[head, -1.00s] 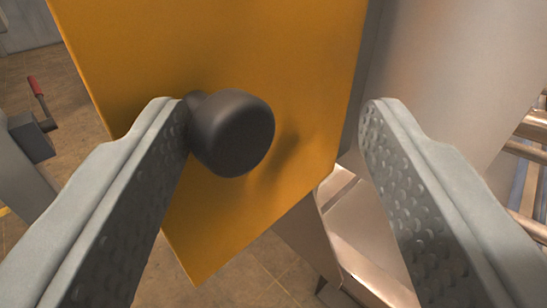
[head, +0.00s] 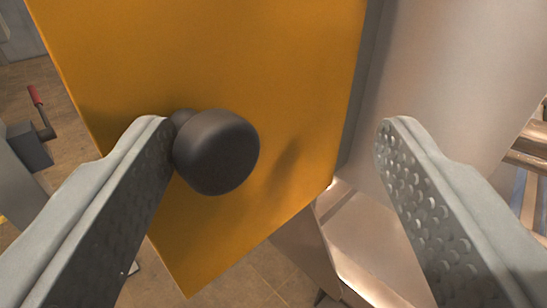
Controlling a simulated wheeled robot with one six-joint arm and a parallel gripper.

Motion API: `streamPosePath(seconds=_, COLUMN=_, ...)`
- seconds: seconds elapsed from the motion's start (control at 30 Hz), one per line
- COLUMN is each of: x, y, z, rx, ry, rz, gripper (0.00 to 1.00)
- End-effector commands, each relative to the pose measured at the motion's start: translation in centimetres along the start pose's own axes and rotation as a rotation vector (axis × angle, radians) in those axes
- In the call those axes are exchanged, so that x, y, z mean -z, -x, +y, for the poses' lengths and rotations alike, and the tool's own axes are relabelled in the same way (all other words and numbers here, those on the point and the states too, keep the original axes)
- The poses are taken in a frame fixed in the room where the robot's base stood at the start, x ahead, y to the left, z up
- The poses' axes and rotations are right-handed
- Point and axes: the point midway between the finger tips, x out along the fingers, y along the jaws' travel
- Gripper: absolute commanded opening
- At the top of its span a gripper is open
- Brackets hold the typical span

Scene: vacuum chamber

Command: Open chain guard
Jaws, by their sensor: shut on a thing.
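A flat orange-yellow panel, the chain guard (head: 290,60), fills the upper middle of the head view. A dark round knob (head: 216,152) stands out from its face on a short stem. My gripper (head: 268,125) has its two dimpled fingers wide apart with the knob between them. The knob is up against the inner face of the left finger, and its stem is partly hidden by that fingertip. A wide gap separates the knob from the right finger. The panel's lower edge and lower corner are in view, and its top is out of view.
A large smooth grey metal surface (head: 455,75) rises right of the panel. Copper-coloured pipes (head: 530,150) show at the far right. A grey block with a red-handled lever (head: 37,98) is at the left. Tan floor (head: 255,275) shows below the panel.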

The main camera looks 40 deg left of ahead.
Motion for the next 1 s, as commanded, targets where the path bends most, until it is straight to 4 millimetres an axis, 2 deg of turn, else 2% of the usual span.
streamPosePath(seconds=0.17, x=0.1, y=0.2, z=0.2, rx=-0.004, ry=0.0, rz=0.001, gripper=0.48)
streamPosePath(seconds=0.27, x=0.1, y=1.1, z=0.2, rx=-0.005, ry=0.0, rz=0.001, gripper=0.48)
streamPosePath(seconds=1.0, x=0.1, y=15.0, z=0.0, rx=-0.003, ry=0.001, rz=0.001, gripper=0.48)
